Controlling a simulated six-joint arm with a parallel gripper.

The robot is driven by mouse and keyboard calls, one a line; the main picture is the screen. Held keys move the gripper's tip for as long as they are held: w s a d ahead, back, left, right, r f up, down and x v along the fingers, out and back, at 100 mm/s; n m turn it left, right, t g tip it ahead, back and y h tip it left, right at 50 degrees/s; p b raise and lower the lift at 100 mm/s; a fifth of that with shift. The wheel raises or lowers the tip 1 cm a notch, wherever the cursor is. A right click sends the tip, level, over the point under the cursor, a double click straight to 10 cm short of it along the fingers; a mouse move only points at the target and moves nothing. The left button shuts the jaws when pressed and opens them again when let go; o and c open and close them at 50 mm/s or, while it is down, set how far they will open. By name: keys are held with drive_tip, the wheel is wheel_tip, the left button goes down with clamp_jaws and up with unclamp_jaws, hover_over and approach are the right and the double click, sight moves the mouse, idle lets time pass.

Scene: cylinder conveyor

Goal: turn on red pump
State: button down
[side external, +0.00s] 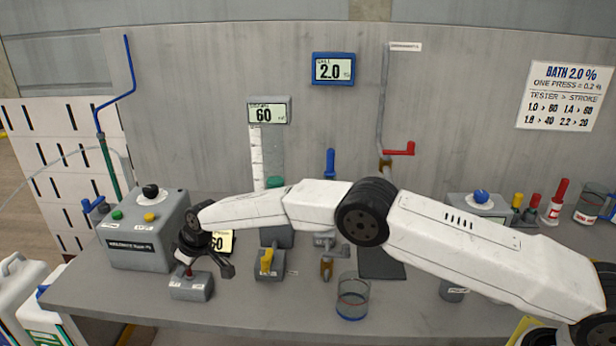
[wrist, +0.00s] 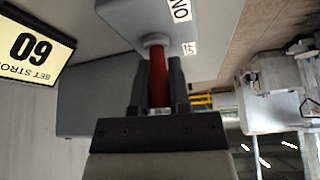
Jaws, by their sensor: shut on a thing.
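A small grey switch box (side external: 190,288) with a red lever (side external: 188,271) stands at the front left of the bench. In the wrist view the red lever (wrist: 158,78) rises from a grey housing (wrist: 180,22) whose label is partly visible and reads "ON" in part. My gripper (wrist: 160,98) has one dark finger on each side of the lever and is shut on it. In the side view my gripper (side external: 205,262) is at the switch box and partly covers the lever. The lever's exact tilt is hard to tell.
A grey control box (side external: 150,235) stands close behind left. A yellow "60" display (side external: 218,243) is behind my gripper. A yellow-levered switch box (side external: 268,264) and a glass beaker (side external: 352,300) stand to the right. A red pipe handle (side external: 400,149) is at the back. The front bench strip is clear.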

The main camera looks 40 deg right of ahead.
drive_tip(key=shift+s+d+r+t+y, duration=0.1)
drive_tip(key=shift+s+t+y, duration=0.15)
drive_tip(key=shift+t+y, duration=0.5)
drive_tip(key=c, duration=0.6)
unclamp_jaws()
drive_tip(key=shift+d, duration=0.1)
drive_tip(key=shift+r, duration=0.1)
drive_tip(key=shift+v, duration=3.8)
drive_tip(key=shift+s+d, duration=0.1)
